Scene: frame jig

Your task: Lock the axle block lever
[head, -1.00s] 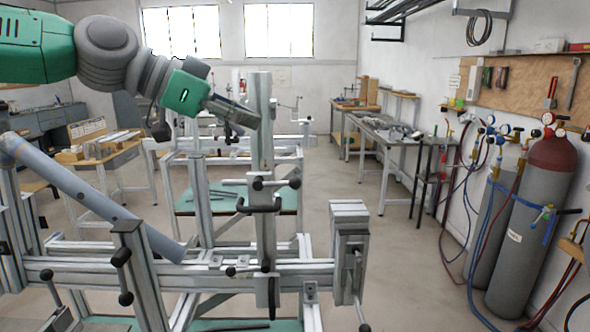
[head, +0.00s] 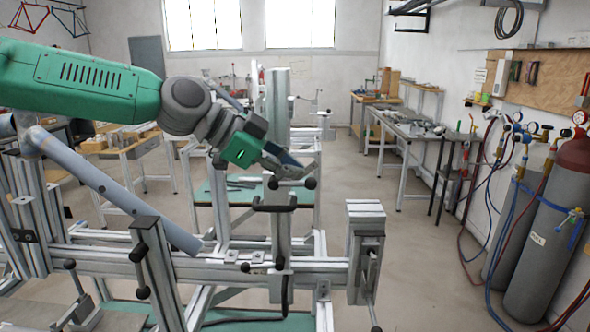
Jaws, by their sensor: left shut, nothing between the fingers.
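The frame jig (head: 240,270) is built of grey aluminium profiles. My left gripper (head: 292,166) is shut and empty, in front of the upright post (head: 279,90) near the middle. Its tips are just above a small clamp handle with black knobs (head: 310,183); I cannot tell if they touch. A black U-shaped bracket (head: 275,204) sits just below. A block (head: 366,222) stands at the jig's right end with a thin lever (head: 371,290) hanging down. I cannot tell which lever is the axle block's. My right gripper is not in view.
A grey-blue tube (head: 120,190) slants down across the jig at left, below my arm. Other black-knobbed handles (head: 138,252) stand along the front rail. Gas cylinders (head: 545,235) and hoses stand at the right wall. The floor right of the jig is clear.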

